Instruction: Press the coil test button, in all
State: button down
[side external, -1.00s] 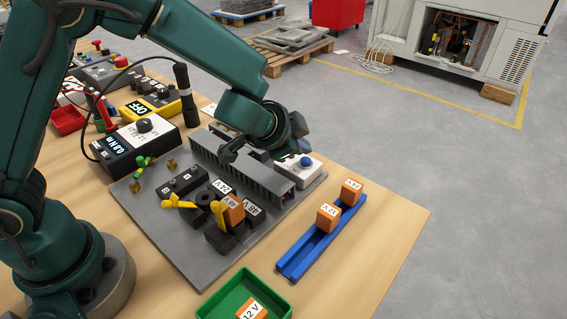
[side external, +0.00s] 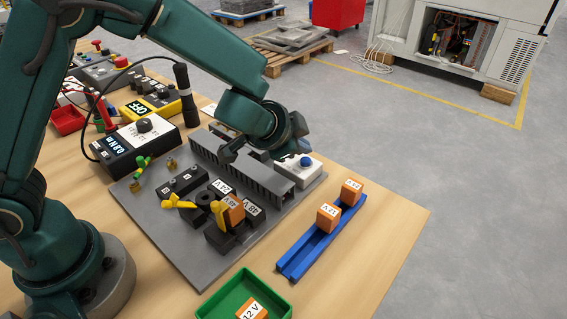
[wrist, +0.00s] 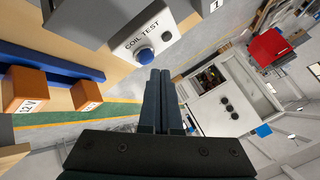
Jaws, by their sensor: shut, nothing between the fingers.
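The coil test button is a blue round cap (side external: 305,161) on a white box (side external: 290,181) at the back right of the grey panel. In the wrist view the blue button (wrist: 145,54) shows beside the printed words COIL TEST. My gripper (wrist: 162,72) is shut and empty, its narrow dark fingertips close below and to the right of the button in that picture. Whether they touch it cannot be told; a small gap seems to show. In the side view my wrist hangs over the panel just left of the white box, and the fingertips are not clearly visible.
A slotted dark duct (side external: 240,168) runs beside the white box. A blue rail (side external: 300,258) with two orange blocks lies to the right. Orange and black relays and yellow levers stand on the panel (side external: 160,222). A green tray (side external: 215,304) is in front.

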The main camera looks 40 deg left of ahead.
jog(key=shift+f, duration=0.4)
jog(key=shift+f, duration=0.55)
dwell(0.5)
jog(key=shift+r, duration=0.95)
jog(key=shift+r, duration=2.55)
